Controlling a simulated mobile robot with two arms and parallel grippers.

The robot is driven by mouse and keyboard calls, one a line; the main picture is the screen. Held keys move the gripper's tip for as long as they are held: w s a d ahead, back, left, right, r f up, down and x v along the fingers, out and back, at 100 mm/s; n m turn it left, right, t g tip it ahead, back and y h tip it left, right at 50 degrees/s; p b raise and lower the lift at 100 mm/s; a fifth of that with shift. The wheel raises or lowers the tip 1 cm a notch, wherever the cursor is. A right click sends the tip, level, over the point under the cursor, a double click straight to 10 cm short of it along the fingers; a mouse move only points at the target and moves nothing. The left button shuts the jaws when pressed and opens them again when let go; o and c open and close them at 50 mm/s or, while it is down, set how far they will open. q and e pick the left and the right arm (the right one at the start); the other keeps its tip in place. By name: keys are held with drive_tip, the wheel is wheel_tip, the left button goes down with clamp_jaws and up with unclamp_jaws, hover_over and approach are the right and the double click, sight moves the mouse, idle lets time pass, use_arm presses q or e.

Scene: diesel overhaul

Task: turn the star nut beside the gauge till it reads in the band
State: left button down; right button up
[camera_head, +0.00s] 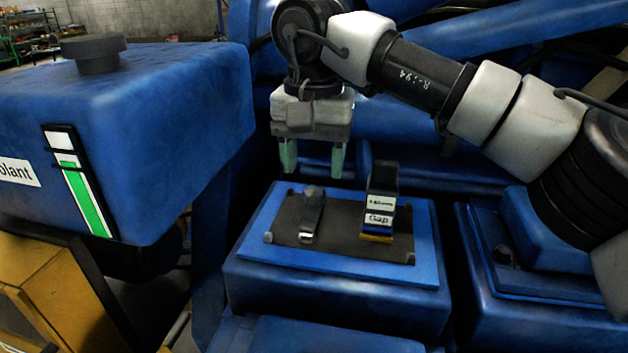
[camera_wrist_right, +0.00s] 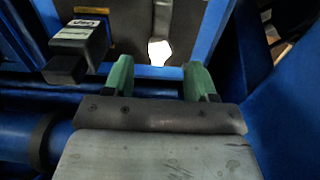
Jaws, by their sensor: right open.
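The small block gauge (camera_head: 382,203) stands on the right of a dark plate, with a label reading "Gap" and a coloured strip at its foot. It also shows upside down in the wrist view (camera_wrist_right: 82,38). Left of it is a metal rocker (camera_head: 308,228) with a grey knob-like nut (camera_head: 313,193) at its far end; star lobes cannot be made out. My right gripper (camera_head: 313,158) is open and empty, pointing down, above and behind the nut. In the wrist view its green fingers (camera_wrist_right: 160,78) are apart, with a bright metal patch beyond them. My left gripper is not in view.
The dark plate (camera_head: 345,249) lies on a blue block (camera_head: 335,280). A blue coolant tank (camera_head: 150,130) with a green level strip stands at left. Another blue block (camera_head: 540,290) is at right. Blue pipes and engine parts are behind my right arm.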

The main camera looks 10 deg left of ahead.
sight(313, 191)
drive_tip(key=f, duration=0.3)
drive_tip(key=shift+w+f, duration=0.2)
drive_tip(key=shift+f, duration=0.15)
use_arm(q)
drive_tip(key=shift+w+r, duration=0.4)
use_arm(e)
drive_tip(key=shift+s+f, duration=0.15)
drive_tip(key=shift+f, duration=0.15)
drive_tip(key=shift+c, duration=0.5)
drive_tip(key=c, duration=0.8)
